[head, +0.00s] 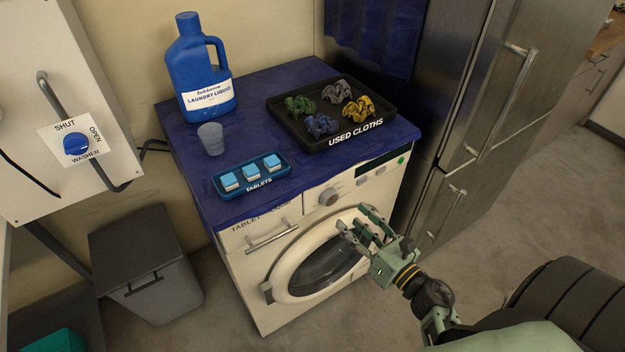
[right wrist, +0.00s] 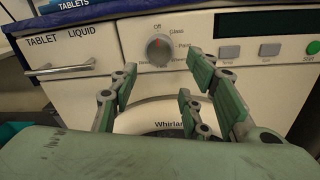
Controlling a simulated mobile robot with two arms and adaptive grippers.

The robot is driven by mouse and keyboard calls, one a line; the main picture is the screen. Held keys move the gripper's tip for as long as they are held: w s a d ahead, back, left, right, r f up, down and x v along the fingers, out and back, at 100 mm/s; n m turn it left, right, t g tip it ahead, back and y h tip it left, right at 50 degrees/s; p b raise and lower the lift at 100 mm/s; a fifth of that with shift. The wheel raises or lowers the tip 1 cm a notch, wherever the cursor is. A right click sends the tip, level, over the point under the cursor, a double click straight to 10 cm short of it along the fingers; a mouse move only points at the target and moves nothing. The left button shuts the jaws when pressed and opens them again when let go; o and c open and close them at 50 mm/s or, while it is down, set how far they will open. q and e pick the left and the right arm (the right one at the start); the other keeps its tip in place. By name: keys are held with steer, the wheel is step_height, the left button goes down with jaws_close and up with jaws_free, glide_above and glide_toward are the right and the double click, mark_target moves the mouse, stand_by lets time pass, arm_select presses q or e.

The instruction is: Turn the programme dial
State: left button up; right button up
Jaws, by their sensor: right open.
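The programme dial (head: 328,196) is a round grey knob on the front panel of the white washing machine (head: 262,305). In the right wrist view the dial (right wrist: 159,50) has a red mark, with labels such as Off, Glass and Paint around it. My right gripper (head: 352,224) is open and empty in front of the machine's door, below and to the right of the dial in the head view. In the right wrist view its fingers (right wrist: 160,85) stand apart, with the dial beyond them and between them. It does not touch the dial. My left gripper is not in view.
Buttons (right wrist: 268,50) and a dark display sit right of the dial; a drawer with a bar handle (right wrist: 62,70) is left. A tablet tray (head: 250,187), cup (head: 211,138), blue jug (head: 200,75) and used-cloths tray (head: 290,132) stand on top. A steel fridge (head: 470,110) is right.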

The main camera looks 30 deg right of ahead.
mark_target(329, 202)
steer(key=w, duration=0.2)
steer(key=w+a+p, duration=0.1)
steer(key=w, duration=0.1)
steer(key=w+r, duration=0.1)
steer(key=w, duration=0.1)
steer(key=shift+a, duration=0.3)
steer(key=shift+w+f, duration=0.1)
steer(key=shift+w, duration=0.25)
steer(key=shift+w+n, duration=0.15)
steer(key=shift+n, duration=0.15)
steer(key=shift+a, duration=0.1)
steer(key=c, duration=1)
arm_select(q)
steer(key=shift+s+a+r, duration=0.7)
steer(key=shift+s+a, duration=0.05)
